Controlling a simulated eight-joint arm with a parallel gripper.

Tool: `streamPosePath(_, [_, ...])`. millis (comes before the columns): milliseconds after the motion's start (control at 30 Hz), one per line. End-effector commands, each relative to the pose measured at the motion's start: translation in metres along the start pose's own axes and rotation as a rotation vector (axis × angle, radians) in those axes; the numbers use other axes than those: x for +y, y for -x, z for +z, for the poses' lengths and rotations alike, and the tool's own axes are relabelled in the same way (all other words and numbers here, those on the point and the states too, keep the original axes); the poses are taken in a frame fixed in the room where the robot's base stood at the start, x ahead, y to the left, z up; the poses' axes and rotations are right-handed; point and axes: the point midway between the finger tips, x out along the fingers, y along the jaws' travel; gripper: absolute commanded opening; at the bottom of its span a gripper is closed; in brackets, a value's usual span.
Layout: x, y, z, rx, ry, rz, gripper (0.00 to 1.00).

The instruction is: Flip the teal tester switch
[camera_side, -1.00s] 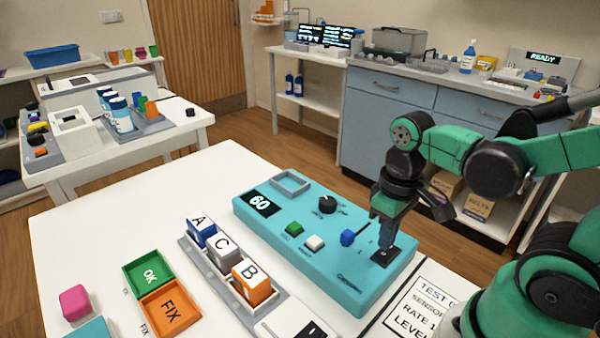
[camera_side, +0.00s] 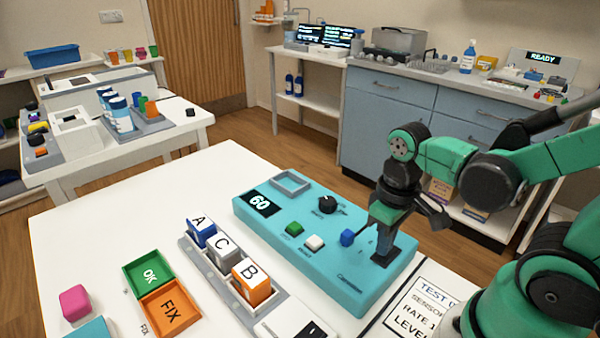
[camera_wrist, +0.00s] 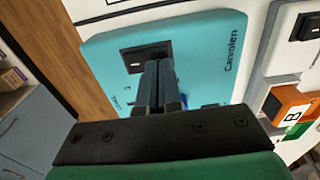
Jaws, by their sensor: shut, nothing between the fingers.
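The teal tester (camera_side: 350,288) lies on the white table, with a lit "60" display, a dark knob (camera_side: 327,204), a green button (camera_side: 294,228), a white button (camera_side: 315,242) and a blue knob (camera_side: 347,238). A dark switch plate (camera_side: 380,260) sits near its right end; it also shows in the wrist view (camera_wrist: 135,60). My gripper (camera_side: 385,245) is shut and empty, fingers down at the plate. In the wrist view the closed fingers (camera_wrist: 158,75) reach over the plate's edge and hide part of it. I cannot tell whether they touch the switch, or its position.
A grey tray (camera_side: 215,268) with lettered blocks A, C and B stands left of the tester. Green OK and orange FIX bins (camera_side: 170,308) and a pink block (camera_side: 75,303) are farther left. A printed card (camera_side: 412,305) lies at the right. The table's back left is clear.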

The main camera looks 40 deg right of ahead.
Motion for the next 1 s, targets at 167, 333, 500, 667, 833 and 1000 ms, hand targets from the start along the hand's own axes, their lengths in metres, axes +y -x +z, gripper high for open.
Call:
streamPosePath(167, [0.0,-0.003,0.0,0.0,0.0,0.0,0.0])
streamPosePath(333, [0.0,-0.005,0.0,0.0,0.0,0.0,0.0])
streamPosePath(500, [0.0,-0.008,0.001,0.0,0.0,0.0,0.0])
streamPosePath(667, [0.0,-0.008,0.001,0.0,0.0,0.0,0.0])
streamPosePath(833, [0.0,0.003,0.0,0.0,0.0,0.0,0.0])
streamPosePath(1000, [0.0,0.018,0.001,0.0,0.0,0.0,0.0])
